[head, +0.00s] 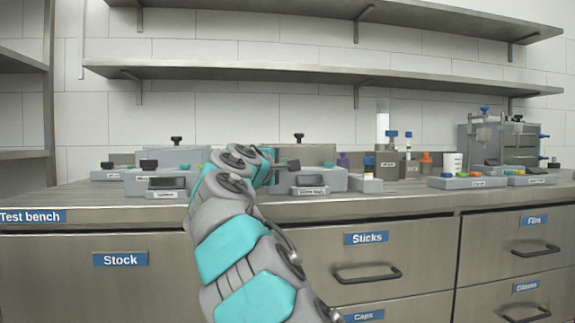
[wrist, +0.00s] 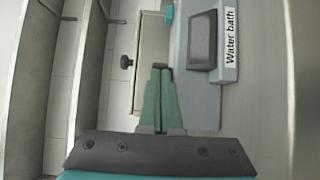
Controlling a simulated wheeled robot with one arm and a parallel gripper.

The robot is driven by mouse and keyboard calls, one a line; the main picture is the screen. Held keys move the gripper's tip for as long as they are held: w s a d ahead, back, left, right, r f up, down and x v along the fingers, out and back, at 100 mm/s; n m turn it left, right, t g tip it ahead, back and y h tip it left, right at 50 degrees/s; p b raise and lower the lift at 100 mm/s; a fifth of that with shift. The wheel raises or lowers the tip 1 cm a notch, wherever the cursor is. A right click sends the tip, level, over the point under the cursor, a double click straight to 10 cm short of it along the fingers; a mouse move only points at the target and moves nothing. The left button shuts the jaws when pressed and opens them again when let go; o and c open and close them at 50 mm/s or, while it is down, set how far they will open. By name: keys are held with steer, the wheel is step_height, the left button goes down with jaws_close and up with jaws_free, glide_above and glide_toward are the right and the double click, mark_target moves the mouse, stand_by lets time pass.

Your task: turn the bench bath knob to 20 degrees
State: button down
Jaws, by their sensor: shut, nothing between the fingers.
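A grey bath unit (head: 327,183) stands on the bench, just right of the end of my arm. In the wrist view the unit (wrist: 205,105) carries a white "Water bath" label (wrist: 230,38) and a dark panel (wrist: 203,40). A teal button (wrist: 168,16) sits at its far end. My gripper (wrist: 160,72) is shut and empty, its green fingers together over the unit's top. In the head view my gripper (head: 288,164) points right. The bath's knob is not clear; the fingers may hide it. I cannot read its angle or tell whether the fingers touch it.
A black lid knob (head: 298,137) rises behind the unit; it also shows in the wrist view (wrist: 126,62). A similar unit with a black knob (head: 148,163) stands left. Shelves (head: 320,70) run above.

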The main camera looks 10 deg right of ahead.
steer(key=shift+d+r+n+t+y, duration=0.1)
steer(key=shift+d+n+t+y, duration=0.05)
steer(key=shift+n+t+y, duration=0.2)
steer(key=shift+w+d+n+t+y+p, duration=0.1)
steer(key=shift+d+n+t+y+p, duration=0.3)
steer(key=shift+y, duration=0.25)
steer(key=shift+d+r+n+t+y+p, duration=0.1)
steer(key=shift+n+t+y+p, duration=0.15)
steer(key=shift+n+y+p, duration=0.3)
steer(key=shift+d+r+n+t+y+p, duration=0.1)
steer(key=shift+n+t+y+p, duration=0.15)
steer(key=shift+y+p, duration=0.45)
steer(key=n+y+p, duration=0.1)
steer(key=p, duration=0.1)
steer(key=n+y+p, duration=0.1)
steer(key=y+p, duration=0.1)
steer(key=p, duration=0.1)
steer(key=n+t+y+p, duration=0.1)
steer(key=p, duration=0.1)
steer(key=shift+d+r+y, duration=0.2)
steer(key=shift+d+y, duration=0.05)
steer(key=shift+d, duration=0.1)
steer(key=y+p, duration=0.1)
steer(key=p, duration=0.1)
steer(key=n+y+p, duration=0.1)
steer(key=p, duration=0.1)
steer(key=shift+d+f+n+p, duration=0.2)
steer(key=shift+d+n+p, duration=0.05)
steer(key=shift+p, duration=0.05)
steer(key=shift+a, duration=0.1)
